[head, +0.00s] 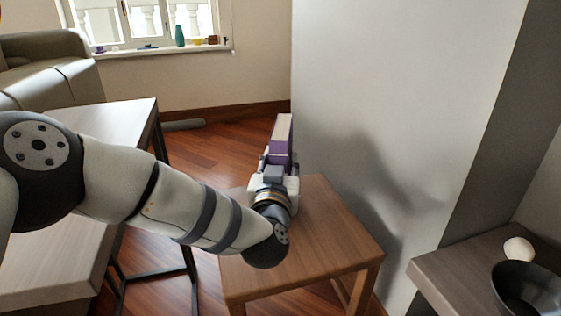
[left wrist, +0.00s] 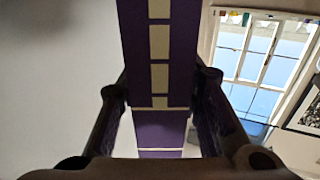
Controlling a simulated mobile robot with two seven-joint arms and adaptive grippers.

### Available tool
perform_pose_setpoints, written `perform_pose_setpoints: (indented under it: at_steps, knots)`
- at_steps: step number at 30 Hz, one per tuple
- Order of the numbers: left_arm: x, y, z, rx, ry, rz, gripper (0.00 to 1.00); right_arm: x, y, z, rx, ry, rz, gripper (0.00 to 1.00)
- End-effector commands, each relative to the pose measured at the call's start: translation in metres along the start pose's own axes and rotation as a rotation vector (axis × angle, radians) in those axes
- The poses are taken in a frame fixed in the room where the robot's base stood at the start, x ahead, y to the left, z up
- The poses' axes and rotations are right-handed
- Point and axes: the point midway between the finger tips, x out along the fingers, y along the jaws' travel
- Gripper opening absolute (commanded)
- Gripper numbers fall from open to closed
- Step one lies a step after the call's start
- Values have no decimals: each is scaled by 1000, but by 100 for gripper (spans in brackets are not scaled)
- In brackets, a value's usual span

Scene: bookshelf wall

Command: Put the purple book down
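The purple book (head: 281,143) shows in the head view beyond my left gripper, with pale parts on its upper side. My left gripper (head: 278,165) is shut on the book, over the far side of the small wooden table (head: 330,235). In the left wrist view the book (left wrist: 159,75) runs up the middle, purple with pale blocks, between the two fingers of the gripper (left wrist: 160,95). Whether the book touches the tabletop is hidden by the gripper and arm. My right gripper is in neither view.
A grey wall (head: 400,110) stands close to the right of the book. A grey-topped table (head: 120,125) and a sofa (head: 45,65) are at the left. A shelf (head: 440,270) with a dark bowl (head: 530,290) is at the lower right. The wooden table's right side is bare.

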Motion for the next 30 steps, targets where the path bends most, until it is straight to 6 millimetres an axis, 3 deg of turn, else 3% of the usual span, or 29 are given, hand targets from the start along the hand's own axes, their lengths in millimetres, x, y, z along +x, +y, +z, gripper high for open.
perform_pose_setpoints:
  at_steps: [12,17,24,30]
  knots:
    - [-2,0,-4,-1,0,0,50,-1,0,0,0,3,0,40]
    - [-31,1,-9,1,1,3,50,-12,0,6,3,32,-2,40]
    - [-88,0,-8,0,1,2,50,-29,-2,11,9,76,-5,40]
    - [-115,0,-5,0,0,1,50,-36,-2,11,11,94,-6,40]
